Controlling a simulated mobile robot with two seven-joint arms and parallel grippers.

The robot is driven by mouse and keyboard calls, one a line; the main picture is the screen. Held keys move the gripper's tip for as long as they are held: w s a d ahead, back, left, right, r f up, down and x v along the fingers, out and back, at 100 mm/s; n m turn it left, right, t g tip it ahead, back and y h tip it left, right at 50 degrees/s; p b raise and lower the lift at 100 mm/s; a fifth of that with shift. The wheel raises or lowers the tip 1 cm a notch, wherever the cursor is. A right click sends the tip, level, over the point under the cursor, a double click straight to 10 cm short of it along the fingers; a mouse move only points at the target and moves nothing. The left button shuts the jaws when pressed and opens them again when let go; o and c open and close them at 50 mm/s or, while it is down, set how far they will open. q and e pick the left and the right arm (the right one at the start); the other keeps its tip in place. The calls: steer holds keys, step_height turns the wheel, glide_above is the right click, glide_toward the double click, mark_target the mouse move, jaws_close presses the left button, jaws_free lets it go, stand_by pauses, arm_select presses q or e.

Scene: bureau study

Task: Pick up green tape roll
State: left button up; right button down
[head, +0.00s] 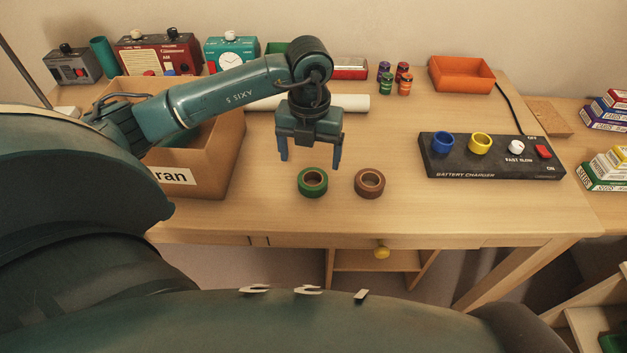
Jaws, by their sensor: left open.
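The green tape roll (312,193) lies on the wooden desk near its front edge, in the middle of the head view. Its round hole faces up. A brown tape roll (369,194) lies just to its right, a small gap apart. My left gripper (310,160) points down above and slightly behind the green roll. Its two blue fingers are spread open with nothing between them. The fingers appear apart from the roll. My right gripper is not in view.
A cardboard box (222,150) stands left of the rolls, partly behind my left arm. A black battery charger (490,172) sits to the right. A white tube (352,103) lies behind the gripper. Small batteries (404,84) and an orange tray (461,86) stand further back. The desk between rolls and charger is clear.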

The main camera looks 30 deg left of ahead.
mark_target(312, 177)
arm_select(q)
steer(key=f, duration=0.6)
steer(key=shift+s+d+f, duration=0.2)
steer(key=shift+d, duration=0.2)
steer(key=c, duration=1.1)
